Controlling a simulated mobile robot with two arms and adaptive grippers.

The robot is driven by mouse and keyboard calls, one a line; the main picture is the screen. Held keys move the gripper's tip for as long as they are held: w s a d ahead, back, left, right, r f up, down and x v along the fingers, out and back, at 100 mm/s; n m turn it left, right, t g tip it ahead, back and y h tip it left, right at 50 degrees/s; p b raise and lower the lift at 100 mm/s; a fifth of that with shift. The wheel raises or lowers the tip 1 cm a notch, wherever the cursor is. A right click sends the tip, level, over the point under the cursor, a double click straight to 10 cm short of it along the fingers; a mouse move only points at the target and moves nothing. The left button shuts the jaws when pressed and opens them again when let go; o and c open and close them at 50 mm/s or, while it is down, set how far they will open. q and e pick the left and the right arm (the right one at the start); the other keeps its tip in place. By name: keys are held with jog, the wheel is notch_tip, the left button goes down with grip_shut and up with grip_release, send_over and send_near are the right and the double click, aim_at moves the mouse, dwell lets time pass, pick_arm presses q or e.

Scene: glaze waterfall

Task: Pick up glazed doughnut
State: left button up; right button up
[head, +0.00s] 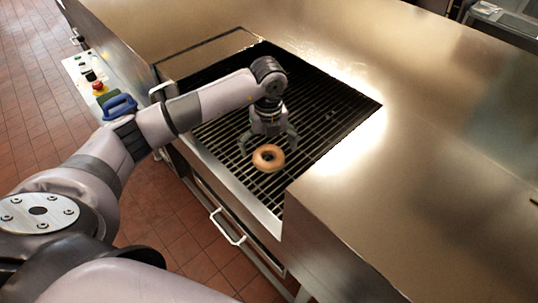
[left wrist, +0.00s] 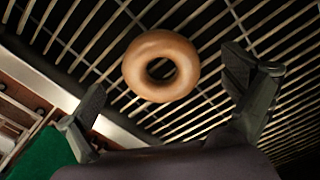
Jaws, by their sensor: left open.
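The glazed doughnut (head: 268,167) is a tan-brown ring lying flat on a dark slatted grate (head: 335,112) set into a metal counter. In the left wrist view the doughnut (left wrist: 142,68) shows whole, a little beyond the gripper's fingers and between them across the picture. My left gripper (head: 268,146) is open and empty. It points down over the grate, just behind the doughnut in the head view. Its two fingers also show spread wide in the left wrist view (left wrist: 168,108). I cannot tell the exact height of the fingertips above the grate. My right gripper is not in view.
A wide, bare metal counter (head: 430,170) surrounds the grate on the right and back. A control panel with a red button (head: 97,86) sits at the left edge. A white handle (head: 227,227) sticks out at the front. Tiled floor lies at left.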

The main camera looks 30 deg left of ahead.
pick_arm(q)
jog(key=shift+f, duration=1.25)
jog(key=shift+c, duration=0.6)
jog(key=c, duration=1.1)
jog(key=shift+c, duration=0.2)
jog(key=shift+r, duration=0.15)
